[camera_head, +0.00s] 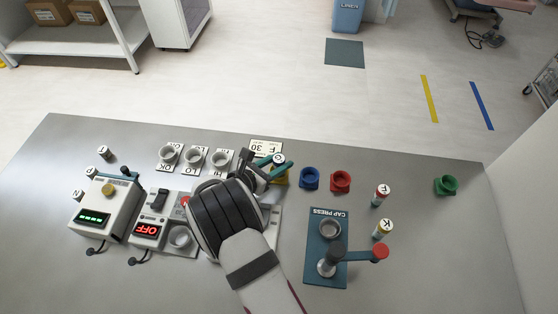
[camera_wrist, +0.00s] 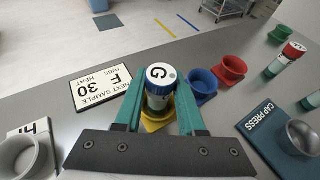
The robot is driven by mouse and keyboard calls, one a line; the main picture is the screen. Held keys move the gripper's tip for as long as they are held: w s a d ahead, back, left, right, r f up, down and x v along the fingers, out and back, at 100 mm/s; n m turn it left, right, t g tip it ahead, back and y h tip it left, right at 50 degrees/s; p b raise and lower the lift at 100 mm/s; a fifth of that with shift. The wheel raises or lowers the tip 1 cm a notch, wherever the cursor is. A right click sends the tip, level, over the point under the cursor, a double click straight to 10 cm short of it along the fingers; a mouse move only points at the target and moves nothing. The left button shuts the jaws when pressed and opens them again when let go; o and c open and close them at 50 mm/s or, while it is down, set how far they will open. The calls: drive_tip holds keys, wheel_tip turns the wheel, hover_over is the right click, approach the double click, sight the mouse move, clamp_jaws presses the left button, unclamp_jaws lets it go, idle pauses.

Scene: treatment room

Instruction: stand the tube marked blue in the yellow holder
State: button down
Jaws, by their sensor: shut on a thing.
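The tube marked blue (camera_wrist: 160,78) has a white cap with a "G" and a blue band. It stands about upright between the teal fingers of my gripper (camera_wrist: 160,108), which is shut on it. Its cap also shows in the head view (camera_head: 279,159). The yellow holder (camera_wrist: 153,124) is directly below and around the tube's lower end. In the head view the yellow holder (camera_head: 281,179) is partly hidden by my gripper (camera_head: 267,165). The tube's bottom is hidden, so I cannot tell whether it rests in the holder.
Blue (camera_head: 310,178), red (camera_head: 341,181) and green (camera_head: 445,185) holders stand to the right. A red-banded tube (camera_head: 379,196), a yellow-banded tube (camera_head: 382,229) and the cap press (camera_head: 328,250) are nearer right. A sample card (camera_wrist: 101,87) lies left of the tube. Devices stand at left.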

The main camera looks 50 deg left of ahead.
drive_tip(key=shift+f, duration=0.5)
drive_tip(key=c, duration=0.8)
unclamp_jaws()
drive_tip(key=shift+v, duration=5.5)
drive_tip(key=shift+r, duration=0.1)
